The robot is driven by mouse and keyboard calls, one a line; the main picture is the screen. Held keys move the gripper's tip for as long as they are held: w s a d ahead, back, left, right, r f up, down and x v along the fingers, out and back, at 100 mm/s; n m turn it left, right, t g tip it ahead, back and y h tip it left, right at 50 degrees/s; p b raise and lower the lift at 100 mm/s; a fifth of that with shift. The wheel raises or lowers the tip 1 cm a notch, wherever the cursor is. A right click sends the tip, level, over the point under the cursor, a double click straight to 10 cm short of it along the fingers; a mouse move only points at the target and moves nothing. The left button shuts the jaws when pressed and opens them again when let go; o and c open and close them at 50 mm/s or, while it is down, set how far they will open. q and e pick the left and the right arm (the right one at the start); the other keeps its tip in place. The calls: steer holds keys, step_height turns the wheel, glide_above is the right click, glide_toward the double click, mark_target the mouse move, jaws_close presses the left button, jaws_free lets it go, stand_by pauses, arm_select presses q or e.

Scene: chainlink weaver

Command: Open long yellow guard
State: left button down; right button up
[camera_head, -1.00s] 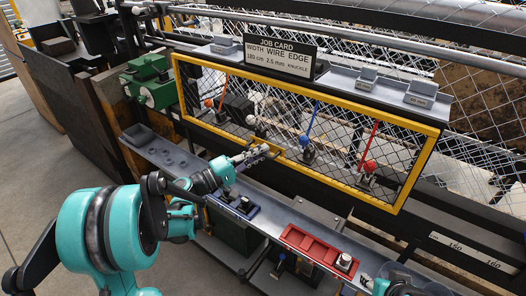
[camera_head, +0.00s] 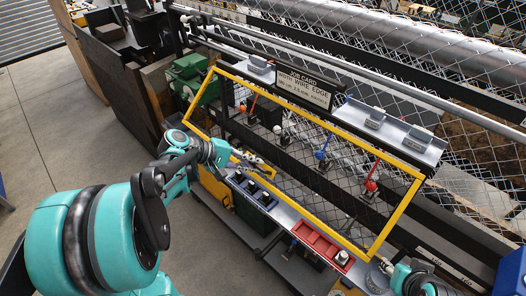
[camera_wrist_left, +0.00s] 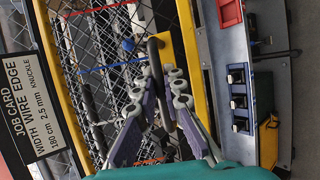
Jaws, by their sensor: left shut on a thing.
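The long yellow guard (camera_head: 398,212) is a yellow frame with dark mesh, tilted, its lower edge out over the tray shelf. In the left wrist view its yellow rail (camera_wrist_left: 190,50) runs from top to bottom. A dark handle bar (camera_wrist_left: 154,58) stands on a yellow plate by that rail. My left gripper (camera_head: 254,161) is at the guard's lower edge, left of its middle. In the wrist view the left gripper (camera_wrist_left: 160,88) is shut on the handle, whose far part shows between the fingers. My right gripper is at the bottom right, too unclear to judge.
A red tray (camera_head: 318,243) and a dark blue tray (camera_head: 250,192) stand on the shelf below the guard. A job card sign (camera_head: 305,87) stands above the top edge. Levers with orange, white, blue and red (camera_head: 371,186) parts show behind the mesh. Open floor lies at left.

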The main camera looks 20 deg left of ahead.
arm_select(q)
step_height(320, 180, up, 18)
steer(key=s+n+g+y+p, duration=0.1)
steer(key=g+p, duration=0.4)
steer(key=p, duration=0.8)
steer(key=shift+s+a+f+y, duration=0.2)
steer(key=shift+s+a+y, duration=0.3)
steer(key=shift+y, duration=0.3)
steer(key=c, duration=1.6)
jaws_free()
steer(key=shift+d+f, duration=0.1)
